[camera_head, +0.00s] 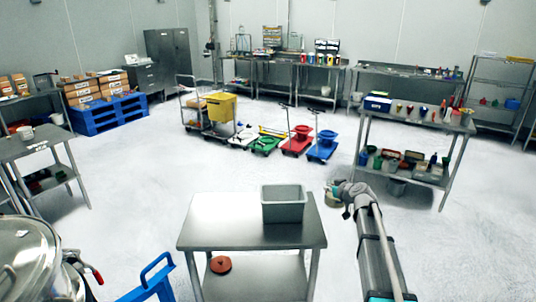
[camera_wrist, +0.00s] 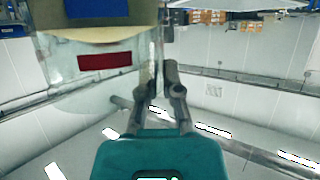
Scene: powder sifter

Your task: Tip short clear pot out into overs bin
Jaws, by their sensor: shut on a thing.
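The short clear pot (camera_wrist: 70,95) fills the left of the wrist view. It has a red label (camera_wrist: 105,62) and cream-coloured powder (camera_wrist: 110,34) inside. The wrist view appears inverted, and the pot looks about upright. My gripper (camera_wrist: 162,75) is shut on the pot at its side wall. In the head view my gripper (camera_head: 345,190) is right of the grey bin, beyond the table's right edge, with the small pot (camera_head: 331,199) at its tip. The grey open-topped bin (camera_head: 284,212), which I take as the overs bin, stands on the steel table; its inside bottom is hidden.
The steel table (camera_head: 215,222) is bare left of the bin; a round rust-red item (camera_head: 220,264) lies on its lower shelf. A large steel vessel (camera_head: 25,260) and blue frame (camera_head: 150,282) stand at left. A loaded steel bench (camera_head: 410,118) stands behind my arm at right.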

